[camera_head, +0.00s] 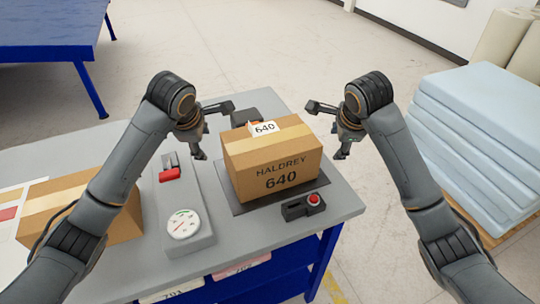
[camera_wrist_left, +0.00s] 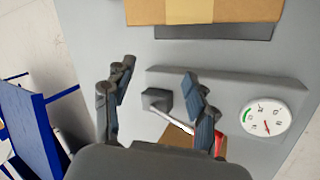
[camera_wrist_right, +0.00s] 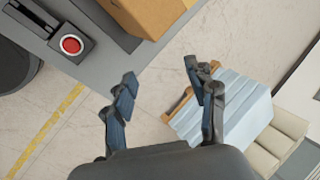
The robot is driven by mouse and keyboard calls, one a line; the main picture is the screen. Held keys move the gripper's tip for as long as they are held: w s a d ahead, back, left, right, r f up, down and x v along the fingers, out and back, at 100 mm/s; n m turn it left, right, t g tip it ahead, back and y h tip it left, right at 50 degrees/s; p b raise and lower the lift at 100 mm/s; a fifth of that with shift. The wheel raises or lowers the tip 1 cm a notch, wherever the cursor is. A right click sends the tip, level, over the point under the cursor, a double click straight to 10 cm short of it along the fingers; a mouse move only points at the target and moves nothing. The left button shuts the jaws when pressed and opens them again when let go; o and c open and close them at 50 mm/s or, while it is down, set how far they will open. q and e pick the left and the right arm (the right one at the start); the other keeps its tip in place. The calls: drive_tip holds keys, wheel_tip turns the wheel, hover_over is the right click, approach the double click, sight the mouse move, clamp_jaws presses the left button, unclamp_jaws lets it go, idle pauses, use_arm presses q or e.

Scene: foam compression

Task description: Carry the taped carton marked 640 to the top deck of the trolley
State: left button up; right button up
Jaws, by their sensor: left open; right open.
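The taped carton marked 640 (camera_head: 272,165) stands upright on a dark flat pad (camera_head: 240,202) on the grey table. Its edge also shows in the left wrist view (camera_wrist_left: 215,10) and the right wrist view (camera_wrist_right: 148,15). My left gripper (camera_head: 216,128) is open and empty, left of the carton and apart from it. My right gripper (camera_head: 325,130) is open and empty, right of the carton and apart from it; in its wrist view its fingers (camera_wrist_right: 165,88) stand over the floor. I cannot make out the trolley for certain.
A control box with a round gauge (camera_head: 184,223) and a red lever (camera_head: 169,174) stands left of the carton. A red-button box (camera_head: 304,206) sits in front of it. Another taped carton (camera_head: 120,226) lies left, partly behind my arm. Blue foam sheets (camera_head: 480,140) are stacked right. A blue table (camera_head: 50,30) stands back left.

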use_arm(q)
drive_tip(key=x, duration=1.1)
use_arm(e)
drive_tip(key=x, duration=1.1)
drive_tip(key=shift+f, duration=0.1)
use_arm(q)
drive_tip(key=shift+w+d+f, duration=0.15)
drive_tip(key=shift+d+f, duration=0.05)
use_arm(e)
drive_tip(key=shift+w+a+f, duration=0.15)
drive_tip(key=shift+a, duration=0.05)
use_arm(q)
drive_tip(key=shift+d, duration=0.55)
use_arm(e)
drive_tip(key=shift+a, duration=0.55)
